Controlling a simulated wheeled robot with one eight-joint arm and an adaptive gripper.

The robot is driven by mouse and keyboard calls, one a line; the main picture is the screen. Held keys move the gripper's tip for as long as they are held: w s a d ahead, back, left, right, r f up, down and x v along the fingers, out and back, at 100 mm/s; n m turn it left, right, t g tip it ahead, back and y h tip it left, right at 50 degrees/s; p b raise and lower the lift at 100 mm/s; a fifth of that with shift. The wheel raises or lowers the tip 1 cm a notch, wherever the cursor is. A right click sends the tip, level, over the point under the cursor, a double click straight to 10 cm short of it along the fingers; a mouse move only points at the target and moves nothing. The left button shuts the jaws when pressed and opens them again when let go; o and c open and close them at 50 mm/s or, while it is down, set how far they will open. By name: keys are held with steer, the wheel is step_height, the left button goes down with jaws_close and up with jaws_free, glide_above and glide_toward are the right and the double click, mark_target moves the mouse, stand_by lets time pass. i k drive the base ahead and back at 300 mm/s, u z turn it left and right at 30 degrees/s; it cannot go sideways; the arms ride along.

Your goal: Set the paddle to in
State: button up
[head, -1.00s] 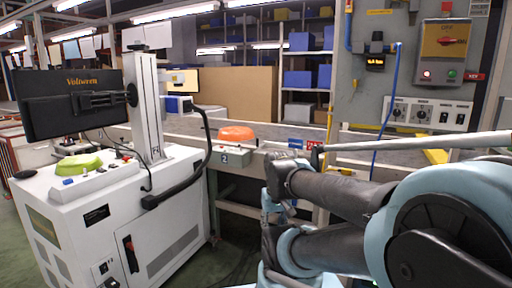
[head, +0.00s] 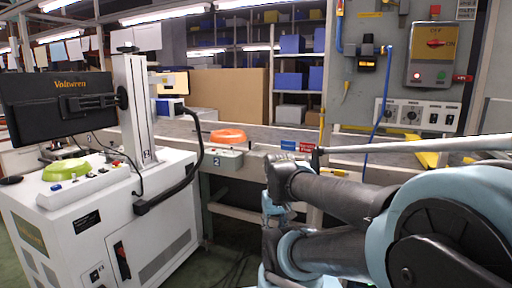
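I cannot pick out the paddle with certainty. A blue label (head: 288,145) and a red label (head: 307,147) sit side by side on the conveyor's front edge, behind my arm; their writing is too small to read. The conveyor (head: 370,156) runs across behind the arm. My dark and light-blue arm fills the lower right, folded, with a pale rod above it. My gripper's fingers do not show, and nothing is seen held.
An orange pan-like object (head: 228,136) stands at the conveyor by a box marked 2 (head: 222,159). A white cart (head: 100,215) with a monitor (head: 60,105) and green object (head: 66,169) blocks the left. A switch box (head: 435,53) and knob panel (head: 418,113) hang right.

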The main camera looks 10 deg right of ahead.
mark_target(263, 146)
steer(key=z, duration=1.8)
steer(key=k, duration=1.05)
steer(key=u, duration=1.8)
steer(key=i, duration=1)
